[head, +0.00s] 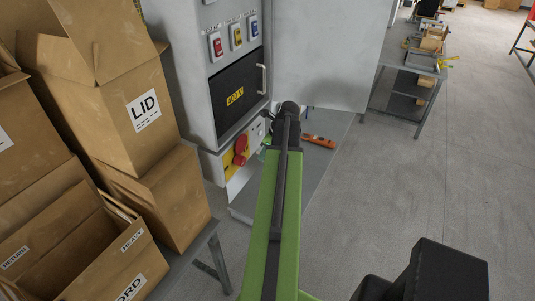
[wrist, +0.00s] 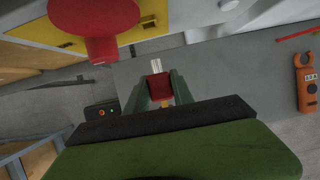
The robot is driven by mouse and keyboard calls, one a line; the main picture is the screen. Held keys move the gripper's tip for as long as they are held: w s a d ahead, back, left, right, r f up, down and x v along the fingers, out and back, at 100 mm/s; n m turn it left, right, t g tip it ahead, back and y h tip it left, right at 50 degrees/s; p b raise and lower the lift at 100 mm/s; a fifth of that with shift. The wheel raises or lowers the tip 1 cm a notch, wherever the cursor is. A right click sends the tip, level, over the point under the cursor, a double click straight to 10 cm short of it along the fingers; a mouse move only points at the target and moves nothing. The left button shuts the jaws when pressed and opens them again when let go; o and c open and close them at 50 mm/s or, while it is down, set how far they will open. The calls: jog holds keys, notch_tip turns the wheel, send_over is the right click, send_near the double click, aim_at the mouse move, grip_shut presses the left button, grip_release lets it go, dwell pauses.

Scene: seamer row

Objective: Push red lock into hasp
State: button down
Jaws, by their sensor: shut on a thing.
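The red lock (wrist: 160,86) with its pale metal shackle (wrist: 156,66) is between the green fingers of my gripper (wrist: 161,92) in the wrist view. The fingers are shut on the lock's body, and the shackle points away from my gripper. A large red rotary handle (wrist: 97,28) on a yellow plate (wrist: 150,22) is up and left of the lock, apart from it. In the head view the red handle (head: 240,150) is on the grey cabinet's front, just left of my arm's end. My arm hides the gripper and lock there. I cannot make out the hasp clearly.
The grey cabinet (head: 180,80) has a black 400 V panel (head: 238,97). An orange tool (head: 319,141) lies right of my arm; it also shows in the wrist view (wrist: 306,82). Cardboard boxes (head: 150,115) are stacked at left. The floor (head: 400,190) at right is clear.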

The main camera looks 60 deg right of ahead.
jog(key=shift+w, duration=2.3)
jog(key=shift+w, duration=0.5)
jog(key=c, duration=1)
grip_release()
jog(key=p+v, duration=1.6)
jog(key=v, duration=0.1)
jog(key=shift+r, duration=0.25)
